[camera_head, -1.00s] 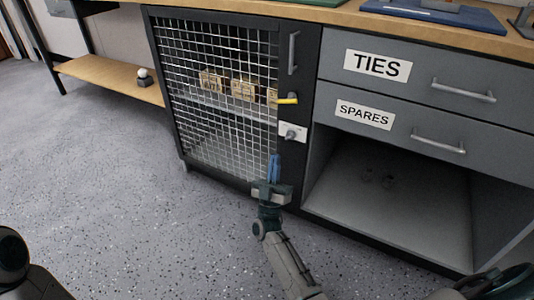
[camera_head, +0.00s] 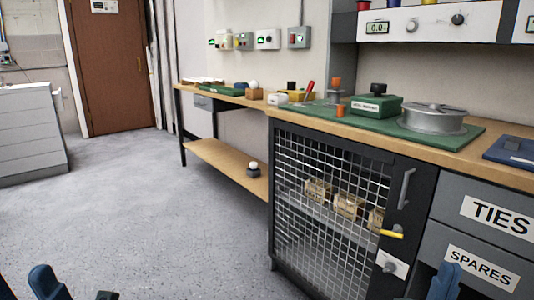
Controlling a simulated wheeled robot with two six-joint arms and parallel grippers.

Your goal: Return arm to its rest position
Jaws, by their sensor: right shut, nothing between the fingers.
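My right gripper (camera_head: 443,282) shows at the bottom edge of the head view, right of centre. Its blue fingers are shut with nothing between them. It shows in front of the lower part of the workbench, near the mesh cabinet's right side, and the rest of that arm is out of frame. Blue and dark parts of my left arm (camera_head: 47,283) show at the bottom left corner. They are cut off, so its jaws cannot be read.
A mesh-door cabinet (camera_head: 325,205) with a yellow latch (camera_head: 391,234) stands shut under the workbench. Drawers marked TIES (camera_head: 497,214) and SPARES (camera_head: 480,268) are shut at the right. A side bench (camera_head: 232,160) has a lower shelf. The floor (camera_head: 130,210) at left is clear.

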